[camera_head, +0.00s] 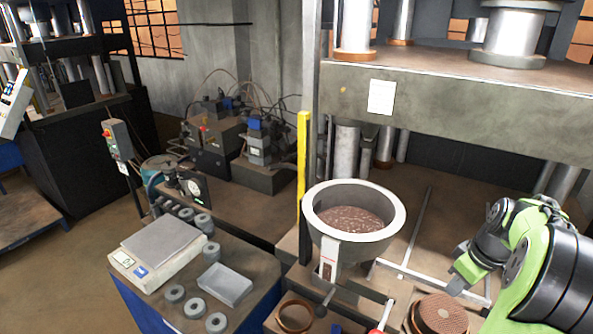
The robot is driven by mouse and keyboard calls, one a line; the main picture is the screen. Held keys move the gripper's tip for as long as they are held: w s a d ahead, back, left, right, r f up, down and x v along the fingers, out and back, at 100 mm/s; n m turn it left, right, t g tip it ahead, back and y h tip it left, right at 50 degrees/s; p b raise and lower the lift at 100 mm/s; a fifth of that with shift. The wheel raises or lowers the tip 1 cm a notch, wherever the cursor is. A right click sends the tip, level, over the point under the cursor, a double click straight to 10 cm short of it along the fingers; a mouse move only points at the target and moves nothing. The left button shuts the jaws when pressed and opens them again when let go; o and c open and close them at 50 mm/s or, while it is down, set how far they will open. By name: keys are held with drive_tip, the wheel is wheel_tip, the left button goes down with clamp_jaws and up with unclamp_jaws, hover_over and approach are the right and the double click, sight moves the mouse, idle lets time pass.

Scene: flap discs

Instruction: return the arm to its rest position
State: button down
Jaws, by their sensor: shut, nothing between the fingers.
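My green and dark grey arm (545,260) reaches in from the right edge. My gripper (456,284) is at its left end, small in view and pointing down and left. It is shut and holds nothing. It hangs over the press bed, above and right of a stack of brown discs (442,312). Whether it touches anything below is hard to tell.
A grey hopper (372,246) with brown granules stands left of my gripper. A brown ring (295,315) is below it. The press crossbeam (450,105) spans above. A scale (158,252) and several grey rings sit on the left bench. A yellow post (304,175) stands behind the hopper.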

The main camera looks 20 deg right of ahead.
drive_tip(key=a+r+t+h+b, duration=0.1)
drive_tip(key=a+r+b, duration=0.1)
drive_tip(key=a, duration=0.9)
drive_tip(key=a+r+h+b, duration=0.1)
drive_tip(key=a+r+b, duration=0.15)
drive_tip(key=a, duration=0.85)
drive_tip(key=s+a+f+m+t+y+b, duration=0.1)
drive_tip(key=s+a+f+m+t+b, duration=0.1)
drive_tip(key=s+a, duration=0.7)
drive_tip(key=shift+s+f+y+b, duration=0.3)
drive_tip(key=shift+f, duration=0.55)
